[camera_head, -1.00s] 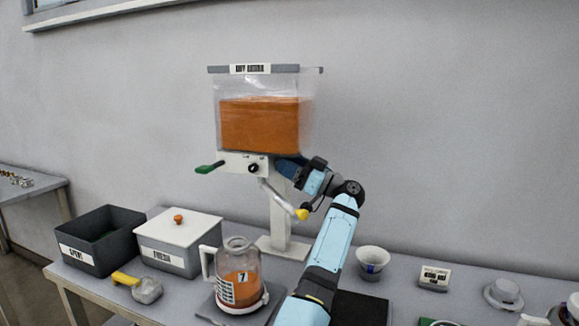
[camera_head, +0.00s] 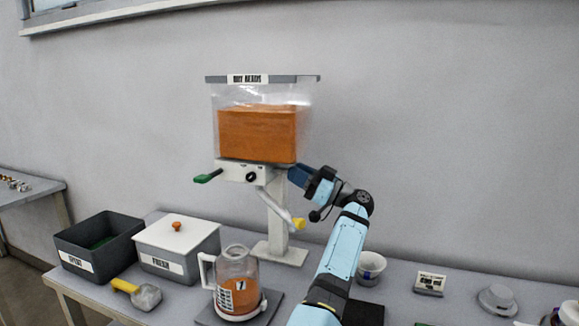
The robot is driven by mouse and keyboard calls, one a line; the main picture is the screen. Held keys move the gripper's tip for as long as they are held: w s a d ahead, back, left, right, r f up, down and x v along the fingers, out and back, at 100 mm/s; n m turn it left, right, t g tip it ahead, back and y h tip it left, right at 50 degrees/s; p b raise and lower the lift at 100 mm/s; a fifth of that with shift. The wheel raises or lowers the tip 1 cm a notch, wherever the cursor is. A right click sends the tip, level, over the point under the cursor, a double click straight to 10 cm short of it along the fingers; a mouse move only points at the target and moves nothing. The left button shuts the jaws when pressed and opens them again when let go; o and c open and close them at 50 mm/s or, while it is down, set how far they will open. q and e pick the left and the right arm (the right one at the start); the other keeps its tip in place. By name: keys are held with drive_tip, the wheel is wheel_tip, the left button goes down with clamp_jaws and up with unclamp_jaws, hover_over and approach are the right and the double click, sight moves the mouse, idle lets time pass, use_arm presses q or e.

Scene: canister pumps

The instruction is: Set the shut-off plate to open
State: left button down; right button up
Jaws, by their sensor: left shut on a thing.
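The dispenser is a clear bin (camera_head: 257,135) of orange beads labelled "DRY BEADS". It sits on a white outlet block (camera_head: 231,171) with a black knob (camera_head: 251,177) and a green-ended handle (camera_head: 207,177) sticking out to the left. My left gripper (camera_head: 294,171) is at the right end of the block, just under the bin, with its dark blue fingers shut. What it holds is hidden by the fingers; by its place it is the shut-off plate's end. My right gripper is out of view.
A glass jug (camera_head: 237,266) with orange contents stands on a dark pad in front of the post. Bins marked "SPENT" (camera_head: 78,263) and "FRESH" (camera_head: 162,265) and a yellow-handled scoop (camera_head: 138,294) are to the left. A cup (camera_head: 370,267) stands right of my arm.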

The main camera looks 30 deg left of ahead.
use_arm(q)
drive_tip(key=shift+d+f, duration=0.1)
drive_tip(key=c, duration=0.9)
unclamp_jaws()
drive_tip(key=shift+d, duration=0.15)
drive_tip(key=v, duration=1.3)
drive_tip(key=shift+d+f, duration=0.15)
drive_tip(key=shift+d, duration=0.2)
